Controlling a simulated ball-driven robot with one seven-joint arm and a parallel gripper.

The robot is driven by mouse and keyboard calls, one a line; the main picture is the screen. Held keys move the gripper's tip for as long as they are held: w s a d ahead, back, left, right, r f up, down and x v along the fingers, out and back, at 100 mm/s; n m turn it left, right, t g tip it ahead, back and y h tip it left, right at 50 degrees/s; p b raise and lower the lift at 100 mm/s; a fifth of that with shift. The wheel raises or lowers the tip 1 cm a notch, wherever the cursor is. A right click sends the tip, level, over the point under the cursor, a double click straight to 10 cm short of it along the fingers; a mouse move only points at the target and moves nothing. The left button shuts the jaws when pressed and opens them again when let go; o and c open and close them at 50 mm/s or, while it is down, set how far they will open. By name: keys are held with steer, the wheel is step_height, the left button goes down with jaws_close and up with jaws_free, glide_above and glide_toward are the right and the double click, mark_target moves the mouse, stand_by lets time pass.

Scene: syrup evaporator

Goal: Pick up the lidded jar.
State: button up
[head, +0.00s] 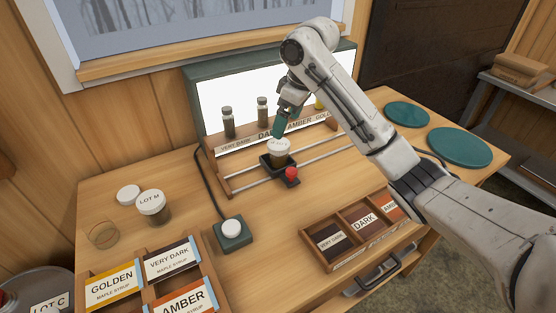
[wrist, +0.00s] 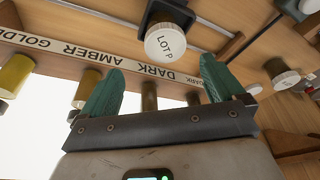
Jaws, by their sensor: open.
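A jar of brown syrup (head: 279,157) with a white lid marked LOT P sits in a small dark holder on the rail before the light box. Its lid (wrist: 165,43) shows in the wrist view, ahead of my fingertips. My gripper (head: 279,128) is just above this jar, with its green fingers (wrist: 162,66) apart and nothing between them. Another jar, LOT M (head: 152,208), with a white lid, stands on the table at the left. The arm's end partly hides the gap between finger and lid.
A loose white lid (head: 128,194) and an empty glass (head: 103,234) are near LOT M. Sample vials (head: 228,123) stand on the labelled rack behind the holder. A red knob (head: 291,173) sits beside the holder. A button box (head: 232,232) and a sectioned tray (head: 318,258) are in front.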

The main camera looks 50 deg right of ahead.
mark_target(279, 143)
steer(key=x, duration=0.5)
steer(key=shift+f, duration=0.1)
steer(key=shift+s+a+p+x, duration=0.1)
steer(key=shift+p+x, duration=0.1)
steer(key=shift+x, duration=0.7)
steer(key=shift+s+a+p+x, duration=0.1)
steer(key=shift+a+p+x, duration=0.1)
steer(key=shift+x, duration=0.7)
steer(key=shift+a+p+x, duration=0.1)
steer(key=shift+p+x, duration=0.1)
steer(key=shift+x, duration=0.75)
steer(key=c, duration=1.3)
